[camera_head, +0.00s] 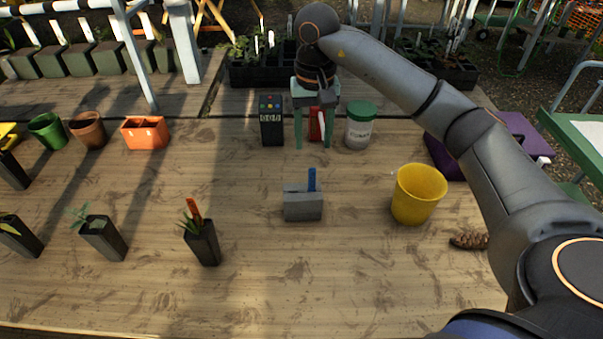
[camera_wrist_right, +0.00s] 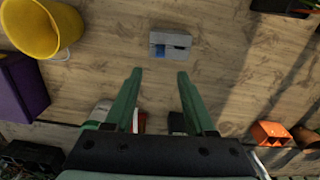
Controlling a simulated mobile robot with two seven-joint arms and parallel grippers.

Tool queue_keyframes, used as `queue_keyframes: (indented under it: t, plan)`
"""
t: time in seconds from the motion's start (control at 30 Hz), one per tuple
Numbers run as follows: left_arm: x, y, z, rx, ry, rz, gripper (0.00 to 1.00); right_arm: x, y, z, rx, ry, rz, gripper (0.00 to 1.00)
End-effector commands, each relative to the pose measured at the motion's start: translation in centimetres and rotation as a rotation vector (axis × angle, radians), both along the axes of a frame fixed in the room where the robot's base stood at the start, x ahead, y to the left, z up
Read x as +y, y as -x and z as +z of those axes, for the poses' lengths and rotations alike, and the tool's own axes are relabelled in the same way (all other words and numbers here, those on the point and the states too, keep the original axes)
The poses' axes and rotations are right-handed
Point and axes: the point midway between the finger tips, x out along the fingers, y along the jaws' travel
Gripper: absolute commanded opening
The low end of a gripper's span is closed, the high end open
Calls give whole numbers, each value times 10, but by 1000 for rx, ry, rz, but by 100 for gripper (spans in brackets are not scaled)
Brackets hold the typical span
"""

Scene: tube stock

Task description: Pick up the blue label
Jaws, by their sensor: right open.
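The blue label (camera_head: 311,179) stands upright in a grey block (camera_head: 303,206) near the middle of the table. In the right wrist view the blue label (camera_wrist_right: 160,51) shows as a small blue patch on the grey block (camera_wrist_right: 171,39), ahead of the fingertips. My right gripper (camera_head: 313,145) has green fingers, open and empty, pointing down behind the block and apart from the label. Its spread fingers also show in the right wrist view (camera_wrist_right: 160,72). My left gripper is not in view.
A yellow bucket (camera_head: 418,193) stands right of the block. A black device with buttons (camera_head: 271,120) and a green-lidded white jar (camera_head: 360,126) flank my right gripper. An orange pot (camera_head: 145,133) and several dark plant pots are on the left. The table front is clear.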

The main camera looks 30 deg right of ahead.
Motion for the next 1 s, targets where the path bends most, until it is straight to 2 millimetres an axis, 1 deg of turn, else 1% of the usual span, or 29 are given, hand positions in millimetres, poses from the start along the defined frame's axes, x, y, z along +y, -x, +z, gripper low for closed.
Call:
queue_keyframes:
  t: [0.2, 0.3, 0.57, 0.8, 0.9, 1.0]
  plan:
    - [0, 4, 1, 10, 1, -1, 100, 0, 1, -40, 5, 0, 0, 55]
    - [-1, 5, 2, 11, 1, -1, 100, 0, 1, -55, 4, -1, 0, 55]
    - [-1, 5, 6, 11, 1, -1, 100, 1, 2, -75, 4, -1, 0, 55]
    - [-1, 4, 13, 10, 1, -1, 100, 3, 3, -109, 4, -2, -1, 55]
    - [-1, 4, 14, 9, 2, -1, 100, 3, 2, -117, 2, -1, 0, 55]
    - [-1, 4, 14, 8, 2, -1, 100, 3, 2, -120, 1, 0, 1, 55]
